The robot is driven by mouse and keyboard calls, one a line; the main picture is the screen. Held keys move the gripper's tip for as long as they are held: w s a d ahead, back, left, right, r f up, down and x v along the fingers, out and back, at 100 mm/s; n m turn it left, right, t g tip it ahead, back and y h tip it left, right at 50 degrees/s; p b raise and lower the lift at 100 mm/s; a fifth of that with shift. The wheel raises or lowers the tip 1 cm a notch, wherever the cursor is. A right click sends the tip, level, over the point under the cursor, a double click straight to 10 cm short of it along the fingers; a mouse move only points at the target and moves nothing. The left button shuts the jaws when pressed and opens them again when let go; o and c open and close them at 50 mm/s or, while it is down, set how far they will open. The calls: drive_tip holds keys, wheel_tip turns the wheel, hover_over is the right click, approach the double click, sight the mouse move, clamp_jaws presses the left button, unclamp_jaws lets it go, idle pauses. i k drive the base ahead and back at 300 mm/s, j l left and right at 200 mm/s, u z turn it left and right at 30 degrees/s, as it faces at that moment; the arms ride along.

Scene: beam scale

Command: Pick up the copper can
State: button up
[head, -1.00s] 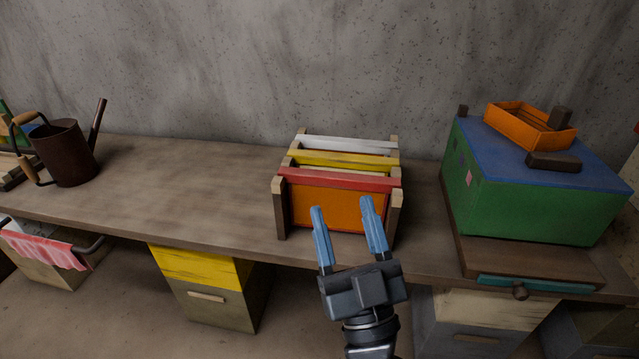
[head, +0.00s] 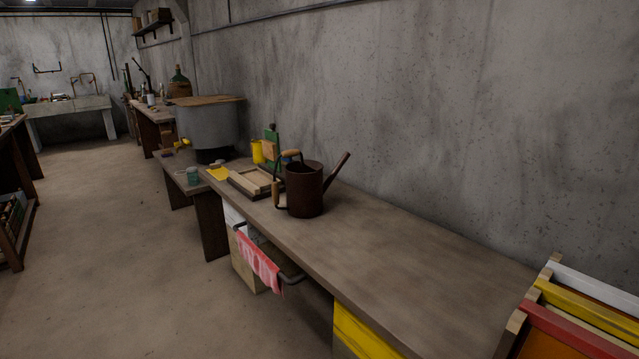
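A dark brown-copper can (head: 304,189) with a long spout and wooden-gripped handles stands upright on the workbench (head: 380,245). Its spout points up and to the right, and its handles are on the left side. My gripper is outside the head view, so its distance from the can and its state do not show.
A wooden frame tray (head: 255,182) lies just left of the can. A rack of coloured frames (head: 580,310) stands at the right. A pink cloth (head: 257,262) hangs on a rail below the bench edge. A large grey tub (head: 208,122) stands farther back. The floor at left is clear.

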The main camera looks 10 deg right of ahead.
sight(306, 189)
drive_tip(key=i+j+z, duration=0.2)
drive_tip(key=i+j, duration=0.15)
drive_tip(key=i, duration=0.15)
drive_tip(key=i+j+z, duration=0.2)
drive_tip(key=i+j, duration=0.2)
drive_tip(key=i+j+z, duration=0.2)
drive_tip(key=i+j, duration=0.25)
drive_tip(key=i+j+z, duration=0.2)
drive_tip(key=i+j, duration=0.3)
drive_tip(key=i+j+z, duration=0.15)
drive_tip(key=i+j, duration=0.2)
drive_tip(key=j, duration=0.35)
